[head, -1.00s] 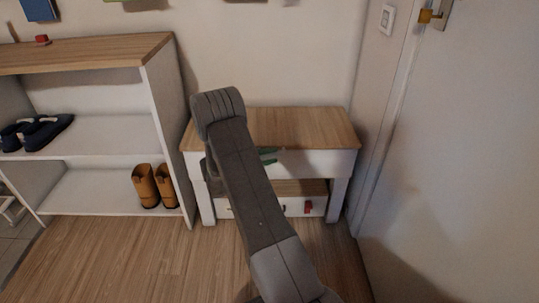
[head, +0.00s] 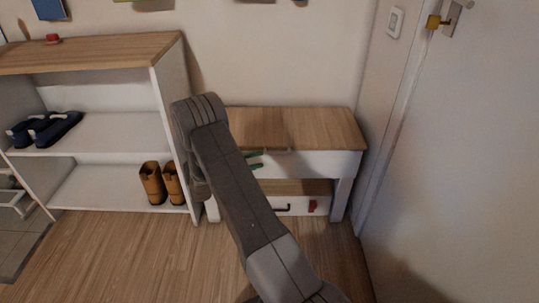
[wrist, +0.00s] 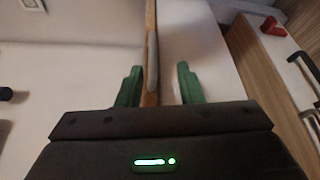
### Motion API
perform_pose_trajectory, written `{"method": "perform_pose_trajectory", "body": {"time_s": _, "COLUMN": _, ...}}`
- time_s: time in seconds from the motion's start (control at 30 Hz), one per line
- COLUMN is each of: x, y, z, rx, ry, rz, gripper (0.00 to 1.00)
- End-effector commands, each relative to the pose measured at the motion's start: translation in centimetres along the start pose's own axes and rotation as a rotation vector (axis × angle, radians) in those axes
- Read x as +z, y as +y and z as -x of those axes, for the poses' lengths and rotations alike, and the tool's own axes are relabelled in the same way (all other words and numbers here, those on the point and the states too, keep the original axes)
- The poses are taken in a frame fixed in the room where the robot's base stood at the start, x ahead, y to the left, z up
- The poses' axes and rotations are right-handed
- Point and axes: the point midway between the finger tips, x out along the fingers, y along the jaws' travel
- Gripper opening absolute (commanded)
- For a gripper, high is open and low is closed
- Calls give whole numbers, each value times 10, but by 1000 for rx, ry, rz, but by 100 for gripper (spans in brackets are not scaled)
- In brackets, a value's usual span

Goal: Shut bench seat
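The bench (head: 312,164) is white with a wooden seat (head: 310,125), which looks flat on top. A thin grey handle (head: 278,151) shows at the seat's front edge. My gripper (head: 254,160) is at this front edge, left of the handle's middle, partly hidden by my arm. In the wrist view my gripper (wrist: 158,72) has its two green fingers apart, one on each side of the seat's wooden edge and its grey handle (wrist: 152,62). The seat is seen almost edge-on there. I cannot tell whether the fingers touch it. The bench's left part is hidden by my arm.
Below the seat is an open gap and a white drawer front with a black handle (head: 288,208) and a red piece (head: 312,206). A shelf unit (head: 168,100) with brown boots (head: 153,183) stands left. A white door (head: 470,150) is close on the right. Floor in front is clear.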

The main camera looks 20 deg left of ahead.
Motion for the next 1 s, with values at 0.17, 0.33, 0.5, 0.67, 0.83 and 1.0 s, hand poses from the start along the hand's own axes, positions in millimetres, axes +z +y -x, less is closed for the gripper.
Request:
{"method": "perform_pose_trajectory", "body": {"time_s": 0.17, "x": 0, "y": 2, "z": 37, "rx": 0, "ry": 3, "rz": 1, "gripper": 33}}
{"method": "perform_pose_trajectory", "body": {"time_s": 0.33, "x": 0, "y": 0, "z": 56, "rx": 0, "ry": 1, "rz": 2, "gripper": 33}}
{"method": "perform_pose_trajectory", "body": {"time_s": 0.5, "x": 0, "y": -1, "z": 61, "rx": -1, "ry": -1, "rz": 2, "gripper": 33}}
{"method": "perform_pose_trajectory", "body": {"time_s": 0.67, "x": 0, "y": -1, "z": 60, "rx": -1, "ry": -1, "rz": 1, "gripper": 33}}
{"method": "perform_pose_trajectory", "body": {"time_s": 0.83, "x": 0, "y": -1, "z": 58, "rx": -1, "ry": -2, "rz": 1, "gripper": 33}}
{"method": "perform_pose_trajectory", "body": {"time_s": 1.0, "x": 0, "y": -2, "z": 39, "rx": 0, "ry": -4, "rz": 1, "gripper": 33}}
